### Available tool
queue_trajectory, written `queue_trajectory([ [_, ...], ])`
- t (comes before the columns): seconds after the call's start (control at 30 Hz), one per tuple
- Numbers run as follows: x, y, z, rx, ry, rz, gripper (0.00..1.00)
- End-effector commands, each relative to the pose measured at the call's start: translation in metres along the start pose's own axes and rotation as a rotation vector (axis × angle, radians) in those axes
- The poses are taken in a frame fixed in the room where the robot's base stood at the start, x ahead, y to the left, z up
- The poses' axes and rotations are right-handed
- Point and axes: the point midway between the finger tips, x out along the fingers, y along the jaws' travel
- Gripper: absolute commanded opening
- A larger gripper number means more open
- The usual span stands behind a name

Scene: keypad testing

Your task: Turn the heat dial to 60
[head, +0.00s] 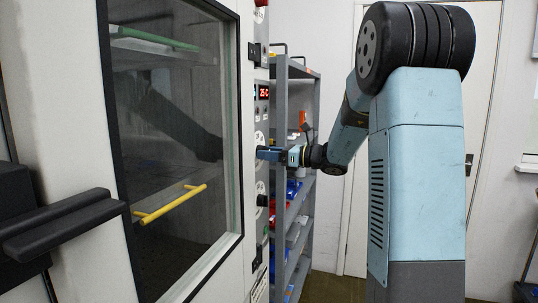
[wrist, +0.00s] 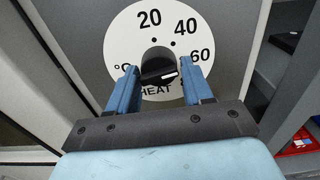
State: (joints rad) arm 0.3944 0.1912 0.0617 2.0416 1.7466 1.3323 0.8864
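The heat dial is a round white plate (wrist: 118,42) marked 20, 40, 60, °C and HEAT in the wrist view. Its black knob (wrist: 156,66) sits in the middle, with a white mark on its right side, towards the 60 side. Exact alignment with a number is unclear. My gripper (wrist: 158,72) has its two blue fingers on the left and right of the knob, with small gaps seeming to show. In the head view my gripper (head: 264,153) reaches left to the control panel and hides most of the dial there.
The oven-like cabinet has a large glass door (head: 170,150) left of the panel. A red display (head: 264,92) is above the dial, and another black knob (head: 262,200) is below. A grey shelf rack (head: 281,110) with bins stands close behind on the right.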

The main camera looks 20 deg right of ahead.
Motion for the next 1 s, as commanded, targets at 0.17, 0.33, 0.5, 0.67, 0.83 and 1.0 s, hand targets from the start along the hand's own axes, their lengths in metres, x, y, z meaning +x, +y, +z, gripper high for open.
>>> queue_trajectory([
  [0.17,-0.0002,-0.0001,0.0,0.0,0.0,0.0,0.33],
  [0.33,-0.0002,-0.0002,0.0001,0.0,0.0,-0.001,0.16],
  [0.5,-0.0003,-0.0002,0.0001,0.019,0.0,-0.001,0.14],
  [0.67,-0.0003,-0.0001,0.0002,0.107,0.0,-0.001,0.14],
  [0.83,-0.0005,-0.0002,0.0003,0.162,0.0,-0.002,0.14],
  [1.0,-0.0006,-0.0003,0.0003,0.165,0.0,-0.002,0.13],
])
